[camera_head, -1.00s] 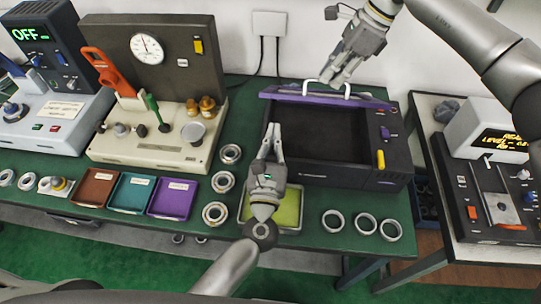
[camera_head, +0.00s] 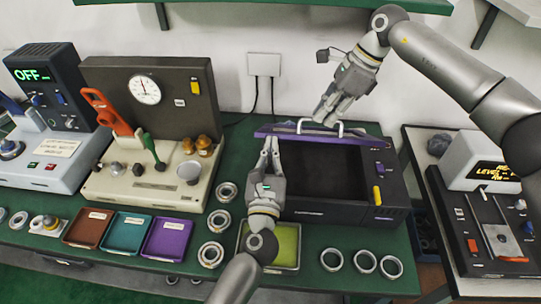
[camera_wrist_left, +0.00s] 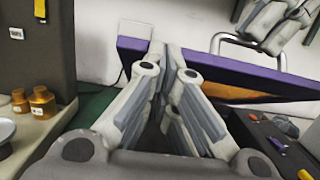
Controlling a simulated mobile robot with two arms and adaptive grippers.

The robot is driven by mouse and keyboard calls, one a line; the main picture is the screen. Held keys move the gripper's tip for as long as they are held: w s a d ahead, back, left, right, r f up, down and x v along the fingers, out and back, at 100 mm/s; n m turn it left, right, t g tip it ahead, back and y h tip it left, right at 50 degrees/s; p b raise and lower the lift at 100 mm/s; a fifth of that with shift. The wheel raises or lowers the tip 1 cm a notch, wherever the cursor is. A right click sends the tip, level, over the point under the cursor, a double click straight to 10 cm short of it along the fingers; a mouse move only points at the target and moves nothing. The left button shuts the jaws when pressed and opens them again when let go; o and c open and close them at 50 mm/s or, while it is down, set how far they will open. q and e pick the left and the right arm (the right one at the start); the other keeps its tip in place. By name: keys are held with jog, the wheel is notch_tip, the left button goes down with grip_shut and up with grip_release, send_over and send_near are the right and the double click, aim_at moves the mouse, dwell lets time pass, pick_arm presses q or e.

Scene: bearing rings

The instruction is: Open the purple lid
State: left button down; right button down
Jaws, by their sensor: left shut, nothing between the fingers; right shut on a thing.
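The purple lid (camera_head: 350,138) shows as a narrow strip along the back edge of a black box (camera_head: 300,210), whose dark interior is exposed. The lid carries a pale bar handle (camera_head: 307,121), which also shows in the left wrist view (camera_wrist_left: 222,38). My right gripper (camera_head: 323,117) is shut on the handle from above; its exact contact is small and partly hidden. My left gripper (camera_head: 270,140) is shut and empty, beside the lid's left end and over the box's left side. In the left wrist view its fingertips (camera_wrist_left: 165,50) overlap the lid (camera_wrist_left: 215,68); touching cannot be told.
A gauge machine (camera_head: 140,180) with levers and amber jars stands left of the box. Small trays (camera_head: 124,232), a yellow-green tray (camera_head: 285,262) and several metal rings (camera_head: 363,261) lie along the front. Another device (camera_head: 490,225) stands right. The wall is close behind.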

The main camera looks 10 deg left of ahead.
pick_arm(q)
jog(key=shift+w+r, duration=0.15)
jog(key=shift+r, duration=0.1)
pick_arm(e)
jog(key=shift+w+d+f, duration=0.1)
jog(key=shift+f, duration=0.2)
jog(key=c, duration=1.9)
grip_release()
jog(key=o, duration=0.4)
jog(key=shift+w+f, duration=0.15)
jog(key=shift+w, duration=0.25)
pick_arm(q)
jog(key=shift+w+f, duration=0.2)
jog(key=shift+w, duration=0.15)
pick_arm(e)
jog(key=shift+s, duration=0.1)
jog(key=shift+r, duration=0.2)
